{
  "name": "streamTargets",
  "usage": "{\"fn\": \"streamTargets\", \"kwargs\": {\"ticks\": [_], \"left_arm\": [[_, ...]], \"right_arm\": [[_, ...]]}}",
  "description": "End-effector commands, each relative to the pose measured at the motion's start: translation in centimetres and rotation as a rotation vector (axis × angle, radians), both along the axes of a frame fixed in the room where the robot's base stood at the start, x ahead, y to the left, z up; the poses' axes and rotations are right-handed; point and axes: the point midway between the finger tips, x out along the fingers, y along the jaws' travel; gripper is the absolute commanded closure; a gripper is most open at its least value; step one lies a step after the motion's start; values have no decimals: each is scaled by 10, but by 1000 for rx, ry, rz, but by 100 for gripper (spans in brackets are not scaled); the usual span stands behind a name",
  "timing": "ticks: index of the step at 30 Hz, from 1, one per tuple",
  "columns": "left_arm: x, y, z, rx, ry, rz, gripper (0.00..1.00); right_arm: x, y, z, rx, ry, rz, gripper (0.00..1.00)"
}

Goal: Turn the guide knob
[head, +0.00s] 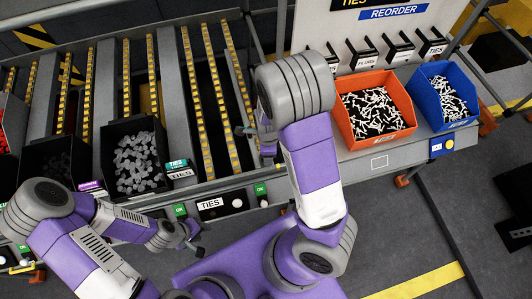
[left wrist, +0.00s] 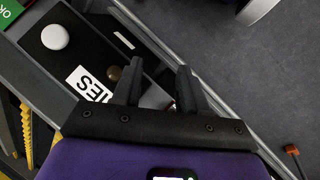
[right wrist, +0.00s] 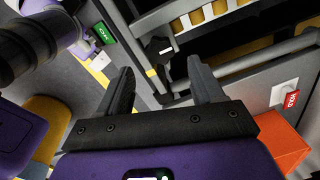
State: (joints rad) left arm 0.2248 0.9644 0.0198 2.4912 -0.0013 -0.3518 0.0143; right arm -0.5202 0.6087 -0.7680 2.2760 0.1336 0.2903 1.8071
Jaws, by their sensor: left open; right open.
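A black faceted knob (right wrist: 158,48), which looks like the guide knob, sits by the metal rails in the right wrist view. My right gripper (right wrist: 160,62) is open, with the knob showing between its fingers and no clear grip on it. In the head view the right forearm partly covers that gripper. My left gripper (head: 192,236) is open and empty in front of the rack's front edge. In the left wrist view its open fingers (left wrist: 159,66) show over the TIES label panel (left wrist: 55,48), which has a white button (left wrist: 55,37) and a small brownish knob (left wrist: 114,73).
A black bin of grey parts (head: 138,160) stands on the rack at left. An orange bin (head: 408,134) and a blue bin (head: 466,122) hold black and white pieces at right. Roller rails (head: 200,100) slope behind the front edge.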

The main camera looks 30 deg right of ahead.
Motion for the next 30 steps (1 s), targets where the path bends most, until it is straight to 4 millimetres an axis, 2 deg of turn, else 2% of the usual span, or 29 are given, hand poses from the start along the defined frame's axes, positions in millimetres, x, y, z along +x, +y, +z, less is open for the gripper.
{"fn": "streamTargets", "kwargs": {"ticks": [1,7,12,19,30], "left_arm": [[0,0,-7,0,0,0,57],[0,0,-16,0,0,0,57],[0,0,-18,0,-1,0,57],[0,0,-17,0,-1,0,57],[0,0,-18,0,-1,0,57]], "right_arm": [[0,-1,-13,-1,2,-1,33],[2,-2,-38,0,1,0,33],[3,-2,-45,0,-1,0,33],[3,-1,-45,0,-2,1,33],[3,-1,-45,0,-1,1,90]]}}
